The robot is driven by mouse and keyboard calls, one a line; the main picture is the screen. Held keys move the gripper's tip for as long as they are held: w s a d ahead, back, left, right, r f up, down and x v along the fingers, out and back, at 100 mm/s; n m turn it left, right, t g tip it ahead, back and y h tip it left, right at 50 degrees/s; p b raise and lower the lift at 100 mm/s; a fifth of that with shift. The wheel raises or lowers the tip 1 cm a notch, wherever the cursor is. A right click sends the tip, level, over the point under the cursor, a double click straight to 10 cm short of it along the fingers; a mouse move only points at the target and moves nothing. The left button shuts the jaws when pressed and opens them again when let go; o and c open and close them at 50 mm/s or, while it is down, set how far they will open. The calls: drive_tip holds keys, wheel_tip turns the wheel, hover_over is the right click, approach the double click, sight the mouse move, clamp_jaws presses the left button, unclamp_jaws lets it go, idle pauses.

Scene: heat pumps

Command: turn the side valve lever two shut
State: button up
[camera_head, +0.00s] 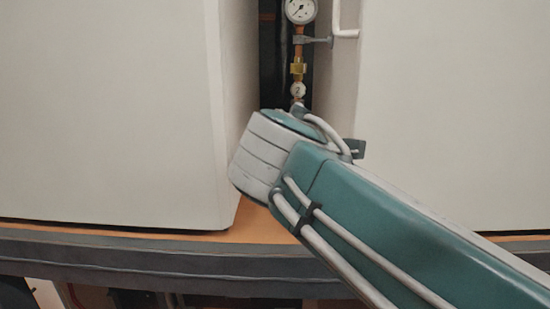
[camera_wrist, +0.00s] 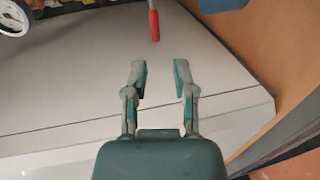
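In the wrist view a red lever handle (camera_wrist: 154,26) with a grey stem shows at the top middle. It lies ahead of my gripper (camera_wrist: 160,68), roughly in line with the gap between the fingertips and apart from them. My gripper is open, with nothing between its fingers. In the head view a round white tag (camera_head: 298,90) marked 2 sits on the pipe, below a brass fitting (camera_head: 298,69). My arm covers the pipe below the tag, so the lever and my gripper are hidden there.
Large white cabinets stand left (camera_head: 105,110) and right (camera_head: 455,110) of the narrow gap with the pipe. A pressure gauge (camera_head: 300,10) is above. In the wrist view a white wheel-like part (camera_wrist: 14,16) is top left, and a blue part (camera_wrist: 222,4) top right.

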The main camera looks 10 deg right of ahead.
drive_tip(key=f+v, duration=0.2)
drive_tip(key=v, duration=0.9)
drive_tip(key=shift+s+f, duration=0.1)
drive_tip(key=s+d+f+m+g+y, duration=0.1)
drive_tip(key=s+d+f+m+g, duration=0.1)
drive_tip(key=f+m, duration=0.3)
drive_tip(key=s+d+f+m+g+y, duration=0.1)
drive_tip(key=s+d+f+m+g, duration=0.1)
drive_tip(key=f, duration=1.2)
drive_tip(key=s+d+f+m+g+y, duration=0.1)
drive_tip(key=s+d+f+m+g, duration=0.1)
drive_tip(key=d+f+m+g, duration=0.2)
wheel_tip(320, 180, down, 6)
drive_tip(key=m+g, duration=0.2)
drive_tip(key=m, duration=0.2)
drive_tip(key=shift+s+d+m, duration=0.3)
drive_tip(key=shift+s, duration=0.05)
